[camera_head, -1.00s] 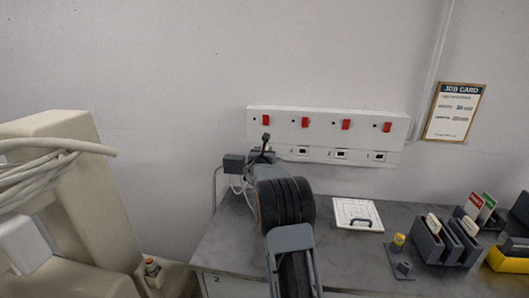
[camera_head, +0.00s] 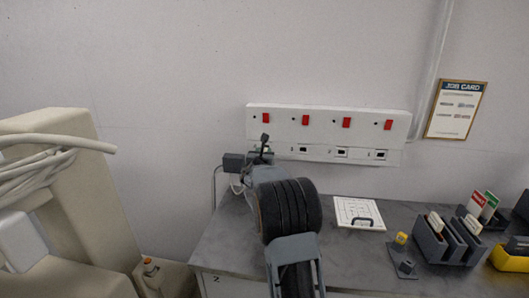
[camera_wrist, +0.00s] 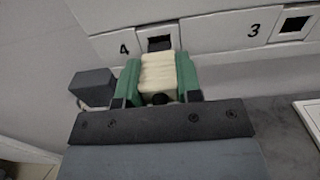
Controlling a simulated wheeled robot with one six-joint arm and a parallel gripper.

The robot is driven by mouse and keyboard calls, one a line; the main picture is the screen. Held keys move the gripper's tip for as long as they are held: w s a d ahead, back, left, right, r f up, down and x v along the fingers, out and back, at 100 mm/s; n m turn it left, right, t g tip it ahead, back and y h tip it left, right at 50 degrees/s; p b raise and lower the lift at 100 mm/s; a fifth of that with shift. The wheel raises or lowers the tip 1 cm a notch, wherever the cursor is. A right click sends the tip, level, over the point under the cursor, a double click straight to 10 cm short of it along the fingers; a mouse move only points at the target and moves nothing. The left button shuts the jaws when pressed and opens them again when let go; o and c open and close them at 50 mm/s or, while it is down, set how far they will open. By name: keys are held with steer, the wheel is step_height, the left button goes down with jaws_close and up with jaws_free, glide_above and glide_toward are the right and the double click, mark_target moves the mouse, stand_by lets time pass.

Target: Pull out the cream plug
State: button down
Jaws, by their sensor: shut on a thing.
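The cream plug (camera_wrist: 158,75) shows in the wrist view between the two green fingers of my gripper (camera_wrist: 158,82), which is shut on it. Socket 4 (camera_wrist: 160,42) is just beyond the plug, and its dark square opening is partly visible. Whether the plug's far end is still inside the socket I cannot tell. In the head view my gripper is at the left end of the white socket panel (camera_head: 325,123), and my arm hides the plug and that socket.
Socket 3 (camera_wrist: 293,24) is to the right in the wrist view. A grey box (camera_head: 233,163) sits left of my gripper. A white board with a handle (camera_head: 358,214), a yellow-topped grey block (camera_head: 402,255) and card holders (camera_head: 447,240) stand on the grey bench to the right.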

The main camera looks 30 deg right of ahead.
steer(key=shift+b+v, duration=0.7)
steer(key=shift+v, duration=0.8)
